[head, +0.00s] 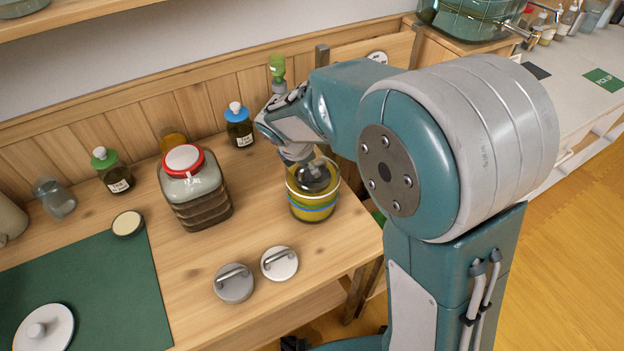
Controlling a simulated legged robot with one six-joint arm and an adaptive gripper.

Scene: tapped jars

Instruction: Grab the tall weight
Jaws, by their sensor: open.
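Two round metal pieces with bar handles, which look like weights, lie on the wooden table near its front edge. The left one (234,284) is darker grey and shows a thicker side; the right one (280,263) is paler. I cannot tell surely which is the tall weight. My gripper (299,156) is open and points down at the mouth of a glass jar (312,203) with yellow-green and blue bands, behind and right of both pieces. A dark grey rounded shape shows in the jar's mouth; whether it is a weight or part of my gripper is unclear. My fingertips are poorly visible.
A big square jar (194,190) with a red-rimmed lid stands left of the banded jar. Small bottles with green (112,171) and blue (238,126) caps stand behind. A green mat (95,275) holds a white knobbed lid (45,328). Bare wood surrounds the handled pieces.

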